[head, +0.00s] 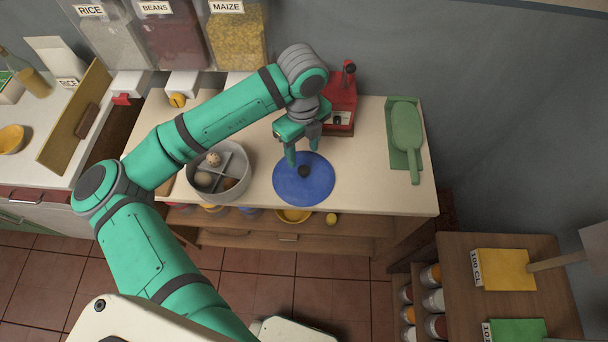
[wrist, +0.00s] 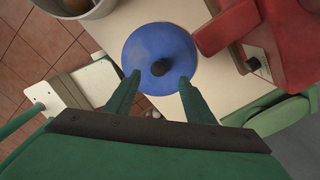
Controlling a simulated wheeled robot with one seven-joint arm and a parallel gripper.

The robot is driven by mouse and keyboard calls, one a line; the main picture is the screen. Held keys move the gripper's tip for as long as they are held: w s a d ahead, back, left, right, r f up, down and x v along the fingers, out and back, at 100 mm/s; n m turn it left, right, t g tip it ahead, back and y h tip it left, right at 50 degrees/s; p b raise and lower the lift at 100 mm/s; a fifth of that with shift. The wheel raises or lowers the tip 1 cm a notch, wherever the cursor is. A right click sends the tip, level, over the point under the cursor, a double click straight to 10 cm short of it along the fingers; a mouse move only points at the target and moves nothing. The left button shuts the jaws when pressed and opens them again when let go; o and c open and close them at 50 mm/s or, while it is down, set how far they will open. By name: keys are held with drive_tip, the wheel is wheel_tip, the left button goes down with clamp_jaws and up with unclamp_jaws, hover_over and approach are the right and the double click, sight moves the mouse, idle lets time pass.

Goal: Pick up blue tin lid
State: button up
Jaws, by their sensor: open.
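The blue tin lid (head: 304,188) is a round blue disc with a dark knob at its centre, lying flat on the pale counter. It also shows in the wrist view (wrist: 147,48), with its knob (wrist: 160,67) between and beyond my fingertips. My gripper (head: 303,156) is open and empty over the lid's far part, close to the knob. In the wrist view the two green fingers (wrist: 159,80) stand on either side of the knob's line. I cannot tell whether the fingertips touch the lid.
A grey divided tin (head: 219,190) holding round items stands left of the lid. A red machine (head: 340,105) stands just behind it, close to my gripper. A green scoop in a tray (head: 405,137) lies to the right. The counter's front edge is near the lid.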

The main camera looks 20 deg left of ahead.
sight(303, 169)
wheel_tip(303, 169, down, 2)
drive_tip(key=shift+d, duration=0.1)
drive_tip(key=f, duration=0.4)
drive_tip(key=shift+s+f, duration=0.2)
drive_tip(key=shift+s, duration=0.05)
drive_tip(key=shift+f, duration=0.55)
clamp_jaws()
drive_tip(key=shift+r, duration=0.1)
